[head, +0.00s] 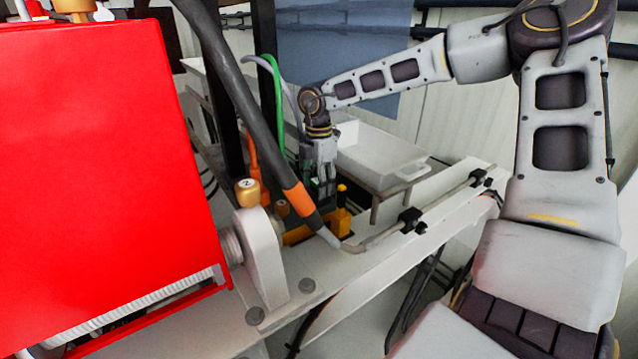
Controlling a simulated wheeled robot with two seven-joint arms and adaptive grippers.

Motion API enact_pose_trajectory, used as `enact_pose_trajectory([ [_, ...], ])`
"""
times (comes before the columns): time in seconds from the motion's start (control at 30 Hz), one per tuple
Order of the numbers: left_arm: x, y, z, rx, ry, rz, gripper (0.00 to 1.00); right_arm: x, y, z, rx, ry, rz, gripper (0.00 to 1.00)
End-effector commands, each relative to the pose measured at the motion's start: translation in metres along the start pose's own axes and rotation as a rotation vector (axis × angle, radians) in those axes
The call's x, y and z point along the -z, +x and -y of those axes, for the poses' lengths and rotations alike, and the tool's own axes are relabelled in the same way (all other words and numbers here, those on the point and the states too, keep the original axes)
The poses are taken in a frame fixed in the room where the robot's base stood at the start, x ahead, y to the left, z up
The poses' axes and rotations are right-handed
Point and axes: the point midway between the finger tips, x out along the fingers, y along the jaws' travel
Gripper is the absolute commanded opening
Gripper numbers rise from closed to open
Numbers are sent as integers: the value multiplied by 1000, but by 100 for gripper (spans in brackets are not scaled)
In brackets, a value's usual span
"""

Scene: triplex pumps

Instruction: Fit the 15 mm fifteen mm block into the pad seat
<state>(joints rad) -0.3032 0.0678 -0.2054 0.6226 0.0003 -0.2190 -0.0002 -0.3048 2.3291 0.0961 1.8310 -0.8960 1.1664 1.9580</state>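My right gripper (322,190) points down behind the dark hose, close to a yellow-orange fitting (341,218) on the bench. Its fingers are small and partly hidden, so I cannot tell whether they are open or shut, or whether they hold anything. I cannot make out the 15 mm block or the pad seat. The area under the gripper is dark and partly covered by the hose and fitting. My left gripper is not in view.
A big red housing (100,170) fills the left. A thick dark hose (235,90) with an orange band crosses in front of the gripper. A white tray (375,158) stands behind it to the right. A metal pipe (440,203) runs along the pale bench (375,262).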

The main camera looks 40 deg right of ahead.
Motion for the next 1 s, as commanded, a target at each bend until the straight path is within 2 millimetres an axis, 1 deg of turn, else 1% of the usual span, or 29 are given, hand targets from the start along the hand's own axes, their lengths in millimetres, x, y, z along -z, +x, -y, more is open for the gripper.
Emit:
enact_pose_trajectory([
  [0.07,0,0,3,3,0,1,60,0,0,0,0,0,0,64],
  [0.27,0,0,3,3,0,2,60,0,0,0,0,0,0,64],
  [0.4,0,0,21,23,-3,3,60,0,0,0,0,0,0,64],
  [0.57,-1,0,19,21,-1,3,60,0,-5,0,-1,0,0,64],
  [0.77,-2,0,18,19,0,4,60,0,-21,-1,-2,0,1,64],
  [1.0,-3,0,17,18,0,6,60,-1,-48,-1,-3,1,1,64],
])
